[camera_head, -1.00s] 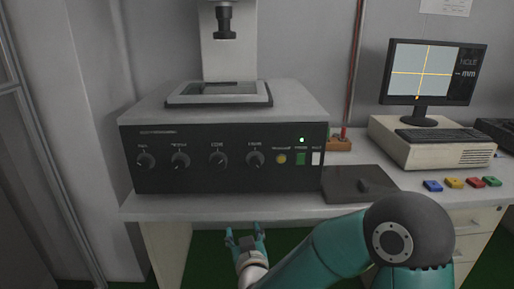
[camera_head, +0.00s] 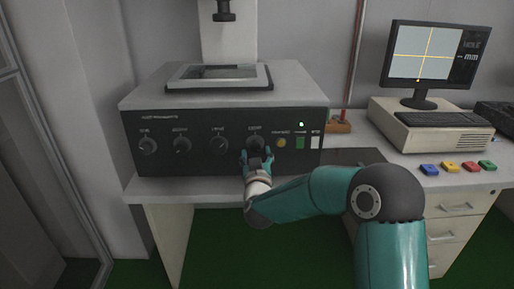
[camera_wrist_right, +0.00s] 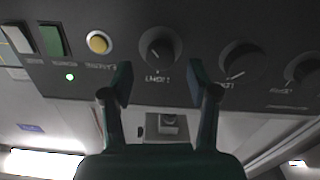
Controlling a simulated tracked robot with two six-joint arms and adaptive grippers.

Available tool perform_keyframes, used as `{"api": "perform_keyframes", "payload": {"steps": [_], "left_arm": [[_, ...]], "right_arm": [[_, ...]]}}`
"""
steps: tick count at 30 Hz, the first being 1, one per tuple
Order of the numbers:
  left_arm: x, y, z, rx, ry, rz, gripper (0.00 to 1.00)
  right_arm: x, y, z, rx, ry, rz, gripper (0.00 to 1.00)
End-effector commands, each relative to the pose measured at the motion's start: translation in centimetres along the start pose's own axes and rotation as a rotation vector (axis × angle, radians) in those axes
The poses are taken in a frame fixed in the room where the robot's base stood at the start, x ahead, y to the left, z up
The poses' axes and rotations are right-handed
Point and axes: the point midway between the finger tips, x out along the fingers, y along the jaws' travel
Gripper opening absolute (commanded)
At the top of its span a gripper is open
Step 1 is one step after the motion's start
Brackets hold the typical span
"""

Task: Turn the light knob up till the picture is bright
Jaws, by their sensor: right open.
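The black light knob (camera_head: 255,143) is the rightmost of the row of knobs on the dark front panel. In the right wrist view, which is upside down, the light knob (camera_wrist_right: 160,47) has its label reading LIGHT beside it. My right gripper (camera_head: 257,158) is open in front of this knob. In the wrist view the right gripper (camera_wrist_right: 159,82) has one fingertip on each side of the knob's line, with nothing between them. The monitor (camera_head: 428,55) shows a yellow cross on a light grey picture. My left gripper is not in view.
Other knobs (camera_head: 181,145) sit left of the light knob. A yellow button (camera_head: 281,142) and a green switch (camera_head: 300,142) sit right of it. Several coloured blocks (camera_head: 450,167) lie at the bench's right. A computer case (camera_head: 435,138) stands under the monitor.

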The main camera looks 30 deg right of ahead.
Motion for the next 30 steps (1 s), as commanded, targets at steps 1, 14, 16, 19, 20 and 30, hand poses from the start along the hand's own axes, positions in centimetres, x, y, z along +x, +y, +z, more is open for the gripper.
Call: {"api": "perform_keyframes", "payload": {"steps": [1,14,16,19,20,30], "left_arm": [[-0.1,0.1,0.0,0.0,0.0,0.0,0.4],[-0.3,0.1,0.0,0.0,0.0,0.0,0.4],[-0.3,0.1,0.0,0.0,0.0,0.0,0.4],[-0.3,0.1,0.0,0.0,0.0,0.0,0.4],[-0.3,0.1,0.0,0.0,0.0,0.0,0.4],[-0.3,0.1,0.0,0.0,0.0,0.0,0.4]], "right_arm": [[0.9,0.1,0.0,0.0,0.0,0.002,0.6],[3.6,-0.1,0.0,0.001,0.0,-0.002,0.6],[3.6,-0.1,0.0,0.001,-0.001,-0.002,0.6],[3.6,-0.1,0.0,0.001,-0.001,-0.002,0.58],[3.6,-0.1,0.0,0.001,-0.001,-0.002,0.53],[3.5,-0.1,0.0,0.001,-0.001,-0.002,0.0]]}}
